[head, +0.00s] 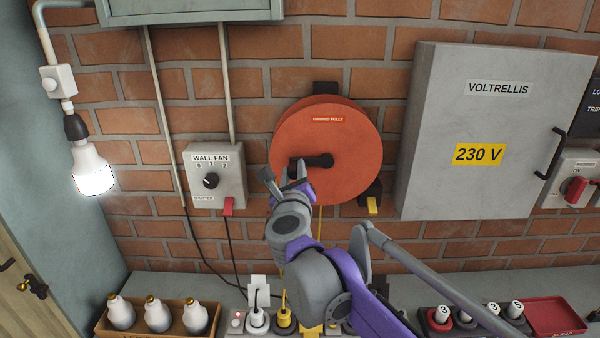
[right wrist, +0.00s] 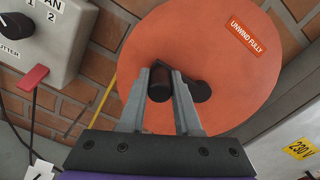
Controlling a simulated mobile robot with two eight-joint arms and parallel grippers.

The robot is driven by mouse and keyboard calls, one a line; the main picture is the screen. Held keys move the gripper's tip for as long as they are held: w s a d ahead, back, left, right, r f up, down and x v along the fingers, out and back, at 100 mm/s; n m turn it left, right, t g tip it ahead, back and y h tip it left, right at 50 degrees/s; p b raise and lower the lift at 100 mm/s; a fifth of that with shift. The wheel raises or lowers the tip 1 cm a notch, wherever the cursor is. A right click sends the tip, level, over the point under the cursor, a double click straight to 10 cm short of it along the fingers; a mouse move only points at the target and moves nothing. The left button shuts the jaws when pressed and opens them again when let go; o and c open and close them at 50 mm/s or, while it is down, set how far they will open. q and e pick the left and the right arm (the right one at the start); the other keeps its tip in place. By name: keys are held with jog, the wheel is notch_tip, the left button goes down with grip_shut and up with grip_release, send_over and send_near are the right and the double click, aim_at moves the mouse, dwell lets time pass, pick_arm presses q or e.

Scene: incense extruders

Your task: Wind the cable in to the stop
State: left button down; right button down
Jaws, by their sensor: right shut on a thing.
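The orange cable reel (head: 345,125) is mounted on the brick wall and carries a label reading "UNWIND FULLY" in the right wrist view (right wrist: 248,38). A black crank (head: 318,161) sits on its face. My right gripper (head: 288,178) is shut on the crank's black knob (right wrist: 160,82), left of the reel's hub. The yellow cable (head: 320,222) hangs down below the reel, and it also shows left of the reel in the right wrist view (right wrist: 105,95). My right arm hides part of the cable's lower run. My left gripper is not in view.
A black bracket with a yellow tab (head: 373,205) is at the reel's lower right. A wall fan switch box (head: 216,173) is to the left, a grey 230 V cabinet (head: 440,110) to the right. Plugs (head: 258,318) and a box of bulbs (head: 190,330) stand below.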

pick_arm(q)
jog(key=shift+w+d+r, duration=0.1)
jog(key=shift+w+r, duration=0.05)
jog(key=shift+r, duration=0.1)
pick_arm(e)
jog(key=shift+r+m, duration=0.2)
jog(key=shift+m, duration=0.1)
jog(key=c, duration=0.6)
grip_release()
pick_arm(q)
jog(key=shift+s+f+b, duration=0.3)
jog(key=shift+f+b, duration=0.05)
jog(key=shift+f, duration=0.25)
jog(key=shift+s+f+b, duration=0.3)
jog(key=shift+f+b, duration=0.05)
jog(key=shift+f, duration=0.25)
pick_arm(e)
jog(key=s, duration=1)
jog(key=shift+s+d, duration=0.25)
jog(key=shift+s, duration=0.15)
